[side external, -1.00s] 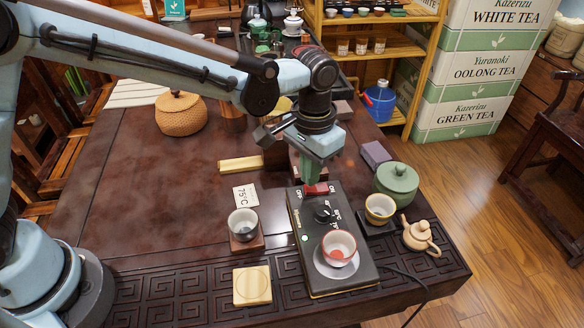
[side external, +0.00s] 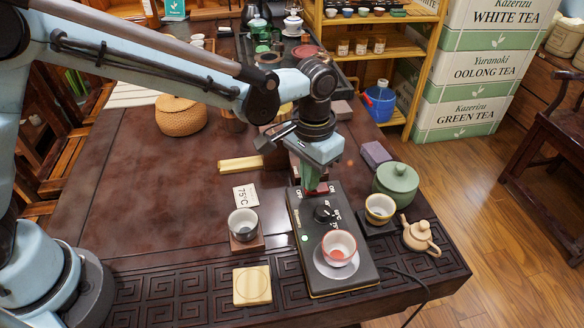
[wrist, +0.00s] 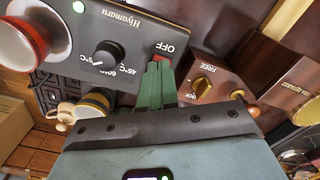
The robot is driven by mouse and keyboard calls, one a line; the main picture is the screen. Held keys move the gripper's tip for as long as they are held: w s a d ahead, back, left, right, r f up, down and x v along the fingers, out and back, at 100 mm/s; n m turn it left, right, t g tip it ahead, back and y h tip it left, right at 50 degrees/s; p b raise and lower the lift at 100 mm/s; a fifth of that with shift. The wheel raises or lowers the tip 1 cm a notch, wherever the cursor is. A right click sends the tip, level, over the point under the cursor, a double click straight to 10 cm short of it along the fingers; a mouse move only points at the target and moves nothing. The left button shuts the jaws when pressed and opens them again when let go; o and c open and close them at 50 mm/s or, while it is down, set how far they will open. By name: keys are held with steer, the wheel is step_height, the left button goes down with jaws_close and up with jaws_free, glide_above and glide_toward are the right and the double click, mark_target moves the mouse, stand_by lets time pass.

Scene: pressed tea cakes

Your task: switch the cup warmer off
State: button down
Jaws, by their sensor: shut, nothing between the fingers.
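The cup warmer (side external: 335,275) is a black slab at the table's front, with a black knob (side external: 323,213) and a lit green lamp (side external: 305,238). A red-rimmed white cup (side external: 339,245) stands on its plate. The lamp also shows in the wrist view (wrist: 78,6). The red switch (wrist: 160,58) is at the far end beside the word OFF, partly hidden behind my fingers. My gripper (side external: 309,188) is shut and empty, its green fingers pointing down. Its tips (wrist: 158,66) are at the switch; I cannot tell whether they touch it.
A dark cup (side external: 243,224) stands left on a wooden block. A yellow-rimmed cup (side external: 380,207), a green lidded pot (side external: 396,183) and a small teapot (side external: 420,235) stand right.

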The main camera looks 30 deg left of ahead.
steer(key=shift+f, duration=0.25)
steer(key=shift+r, duration=3.5)
steer(key=shift+a+r, duration=0.15)
steer(key=shift+a, duration=0.05)
steer(key=s+a+r+n+t, duration=0.1)
steer(key=s+a+t, duration=0.2)
steer(key=a, duration=0.7)
steer(key=s+a+r+n+t, duration=0.1)
steer(key=s+a+t, duration=0.3)
steer(key=s+a, duration=0.4)
steer(key=a+n, duration=0.1)
steer(key=a, duration=0.1)
steer(key=shift+s+a+r, duration=0.2)
steer(key=shift+a+r, duration=0.05)
steer(key=shift+a, duration=0.15)
